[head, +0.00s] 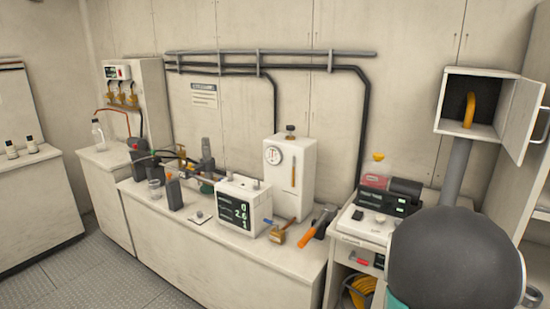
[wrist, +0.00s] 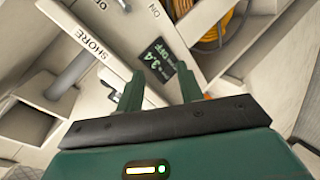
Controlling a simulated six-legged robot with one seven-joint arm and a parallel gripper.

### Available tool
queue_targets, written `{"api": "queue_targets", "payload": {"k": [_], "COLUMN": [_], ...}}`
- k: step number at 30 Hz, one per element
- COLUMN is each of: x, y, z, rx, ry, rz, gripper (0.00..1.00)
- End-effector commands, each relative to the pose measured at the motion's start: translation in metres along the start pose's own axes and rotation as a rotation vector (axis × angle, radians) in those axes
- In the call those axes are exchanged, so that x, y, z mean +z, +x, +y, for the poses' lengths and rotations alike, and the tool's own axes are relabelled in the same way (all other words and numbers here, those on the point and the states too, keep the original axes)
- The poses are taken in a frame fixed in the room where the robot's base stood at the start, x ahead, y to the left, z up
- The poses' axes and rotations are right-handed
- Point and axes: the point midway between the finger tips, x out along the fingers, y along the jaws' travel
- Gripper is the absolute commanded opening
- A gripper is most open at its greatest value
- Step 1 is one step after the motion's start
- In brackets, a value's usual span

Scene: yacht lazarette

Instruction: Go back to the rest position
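My gripper (wrist: 161,82) shows in the wrist view as two green fingers standing apart, with nothing visible between them. It is over a pale panel (wrist: 110,45) with the word SHORE, ON and OFF marks and a dark display (wrist: 158,62) reading 3.4. The panel looks tilted in this view. I cannot tell whether the fingers touch it. In the head view a dark rounded part of my arm fills the lower right, and my gripper is not visible there.
In the head view a white counter (head: 160,222) holds a display box (head: 243,205), a gauge box (head: 290,170) and an orange-handled hammer (head: 318,222). An open wall cabinet (head: 483,82) is upper right. A yellow coil (head: 360,292) sits below the right-hand console (head: 378,225). The left floor (head: 85,280) is clear.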

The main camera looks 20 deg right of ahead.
Motion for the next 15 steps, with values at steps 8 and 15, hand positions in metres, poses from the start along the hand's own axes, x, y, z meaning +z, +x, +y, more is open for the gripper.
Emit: {"api": "queue_targets", "payload": {"k": [8,15], "x": [-0.105,-0.170], "y": [-0.056,-0.143], "z": [-0.015,-0.027], "rx": [-0.280,-0.522], "ry": [0.303,0.461], "rz": [0.040,0.007], "gripper": [0.37,0.37]}}
